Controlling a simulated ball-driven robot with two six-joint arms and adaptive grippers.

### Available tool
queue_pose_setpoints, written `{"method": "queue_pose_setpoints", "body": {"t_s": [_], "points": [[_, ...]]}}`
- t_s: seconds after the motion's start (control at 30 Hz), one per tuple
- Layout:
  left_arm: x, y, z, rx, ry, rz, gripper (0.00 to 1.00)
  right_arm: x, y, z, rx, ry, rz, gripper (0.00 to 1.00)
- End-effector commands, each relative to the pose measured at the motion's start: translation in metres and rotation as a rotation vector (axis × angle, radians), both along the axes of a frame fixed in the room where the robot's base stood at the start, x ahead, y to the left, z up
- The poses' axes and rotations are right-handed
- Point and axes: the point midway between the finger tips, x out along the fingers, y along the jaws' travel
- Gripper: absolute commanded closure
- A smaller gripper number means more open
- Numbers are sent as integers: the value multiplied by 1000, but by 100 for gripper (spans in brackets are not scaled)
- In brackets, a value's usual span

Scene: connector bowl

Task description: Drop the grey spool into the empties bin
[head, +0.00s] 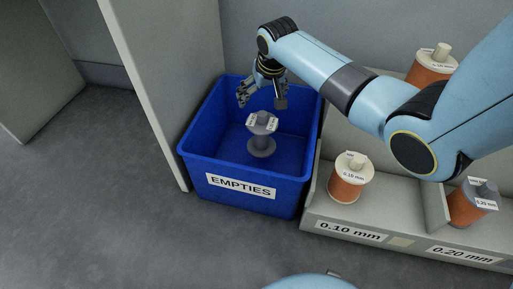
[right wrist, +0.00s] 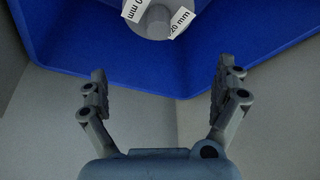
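The grey spool (head: 262,136) is upright inside the blue empties bin (head: 196,153), apart from its walls, with no wire on its core. The bin carries an EMPTIES label on its front. My right gripper (head: 261,100) is over the back part of the bin, behind and above the spool. Its fingers are spread with nothing between them, as the right wrist view (right wrist: 160,78) also shows. There the spool's top (right wrist: 158,20), with white labels, shows at the upper edge, beyond the fingertips. My left gripper is not in view.
A grey rack to the right of the bin holds an orange spool (head: 347,184) over the 0.10 mm label, another spool (head: 466,207) over the 0.20 mm label, and one behind (head: 427,72). A grey panel (head: 158,80) stands left of the bin. The front floor is clear.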

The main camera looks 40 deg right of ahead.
Motion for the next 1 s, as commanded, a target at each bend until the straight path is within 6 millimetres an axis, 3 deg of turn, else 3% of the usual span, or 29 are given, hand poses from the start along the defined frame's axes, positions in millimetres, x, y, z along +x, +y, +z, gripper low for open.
{"method": "queue_pose_setpoints", "body": {"t_s": [0.37,0.8,1.0], "points": [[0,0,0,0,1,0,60,-4,1,8,0,0,0,0],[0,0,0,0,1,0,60,-36,11,91,-1,-2,1,0],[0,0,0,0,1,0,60,-43,13,109,-1,0,1,0]]}}
